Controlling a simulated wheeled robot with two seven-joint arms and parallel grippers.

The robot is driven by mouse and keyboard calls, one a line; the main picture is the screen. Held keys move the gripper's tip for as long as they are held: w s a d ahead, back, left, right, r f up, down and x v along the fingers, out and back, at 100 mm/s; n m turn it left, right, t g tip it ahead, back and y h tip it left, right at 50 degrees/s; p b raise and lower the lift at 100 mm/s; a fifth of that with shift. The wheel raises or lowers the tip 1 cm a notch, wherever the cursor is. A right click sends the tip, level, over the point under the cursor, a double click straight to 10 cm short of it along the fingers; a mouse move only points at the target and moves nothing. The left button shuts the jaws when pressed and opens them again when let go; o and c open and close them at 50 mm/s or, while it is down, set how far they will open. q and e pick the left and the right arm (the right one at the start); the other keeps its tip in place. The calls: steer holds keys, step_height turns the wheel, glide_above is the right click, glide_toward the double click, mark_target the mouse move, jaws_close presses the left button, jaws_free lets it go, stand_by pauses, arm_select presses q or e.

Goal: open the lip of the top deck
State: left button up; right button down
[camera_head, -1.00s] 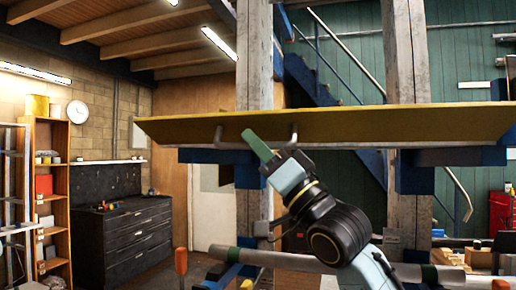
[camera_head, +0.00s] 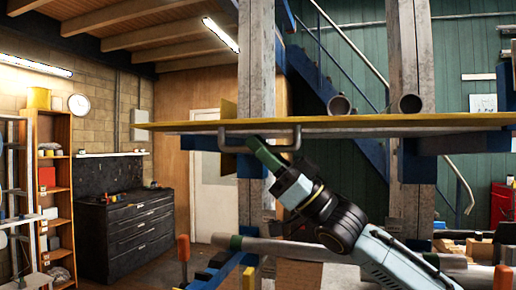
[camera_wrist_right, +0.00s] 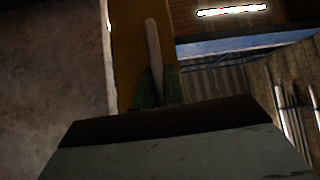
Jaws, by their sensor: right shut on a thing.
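The lip (camera_head: 330,126) of the top deck is a long yellow panel, seen nearly edge-on and about level. A grey bar handle (camera_head: 297,138) hangs under its front edge. My right gripper (camera_head: 262,150), with green fingers, comes up from below right and is shut on the handle near the left post. In the right wrist view, the pale handle bar (camera_wrist_right: 152,45) stands between the green fingers against the yellow panel (camera_wrist_right: 128,55). My left gripper is not in view.
Two pipe ends (camera_head: 340,106) show above the panel. Wooden posts (camera_head: 257,60) and (camera_head: 409,60) stand behind it. A horizontal grey pipe (camera_head: 320,250) crosses below my right arm. A black drawer cabinet (camera_head: 125,230) stands at the left.

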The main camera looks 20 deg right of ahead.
steer(key=c, duration=1.5)
jaws_free()
steer(key=shift+o, duration=0.2)
steer(key=b+v, duration=0.4)
steer(key=v, duration=0.9)
steer(key=shift+f, duration=0.2)
